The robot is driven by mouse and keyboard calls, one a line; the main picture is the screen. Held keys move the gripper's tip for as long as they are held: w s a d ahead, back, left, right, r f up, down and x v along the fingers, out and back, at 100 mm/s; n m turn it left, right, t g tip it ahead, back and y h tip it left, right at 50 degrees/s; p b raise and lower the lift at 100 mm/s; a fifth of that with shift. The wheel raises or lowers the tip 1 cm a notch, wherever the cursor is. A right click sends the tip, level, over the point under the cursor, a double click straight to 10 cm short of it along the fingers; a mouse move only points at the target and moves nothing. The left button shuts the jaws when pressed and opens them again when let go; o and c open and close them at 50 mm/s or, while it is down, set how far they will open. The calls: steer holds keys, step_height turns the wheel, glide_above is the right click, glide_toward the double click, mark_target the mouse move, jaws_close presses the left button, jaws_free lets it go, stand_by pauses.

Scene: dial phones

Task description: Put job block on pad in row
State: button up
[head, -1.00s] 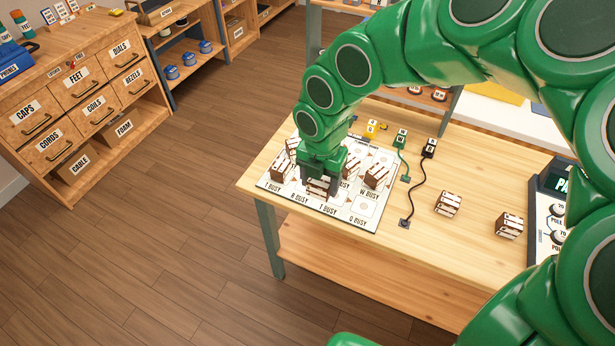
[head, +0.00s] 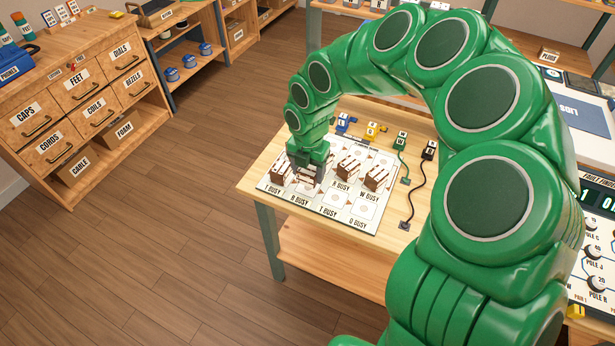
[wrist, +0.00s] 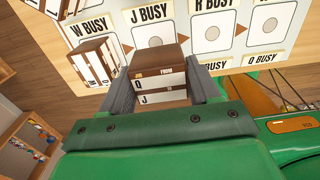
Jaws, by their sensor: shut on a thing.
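My gripper (head: 306,172) is shut on a brown-and-white job block (wrist: 158,78), which shows the letters Q and J on its face in the wrist view. The block is over the white pad board (head: 355,214), among its left pads in the head view. I cannot tell whether it touches the board. In the wrist view an empty pad (wrist: 153,41) marked J BUSY lies just beyond the block. Other blocks stand on the board: one left of my gripper (head: 278,173) and two to its right (head: 347,168) (head: 377,178). Another block (wrist: 97,63) stands left of my fingers in the wrist view.
Blue, yellow, green and black corded pieces (head: 403,139) stand along the table behind and right of the board. A control panel (head: 592,250) is at the far right. My arm hides much of the table's right side. The front board pads look empty.

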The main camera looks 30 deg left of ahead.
mark_target(307, 178)
steer(key=shift+w+a+f, duration=0.3)
steer(key=shift+w+f, duration=0.05)
steer(key=shift+f, duration=1.8)
steer(key=o, duration=1.1)
steer(key=shift+f, duration=0.1)
step_height(307, 178, up, 11)
steer(key=shift+w+r, duration=0.1)
steer(key=shift+r, duration=0.55)
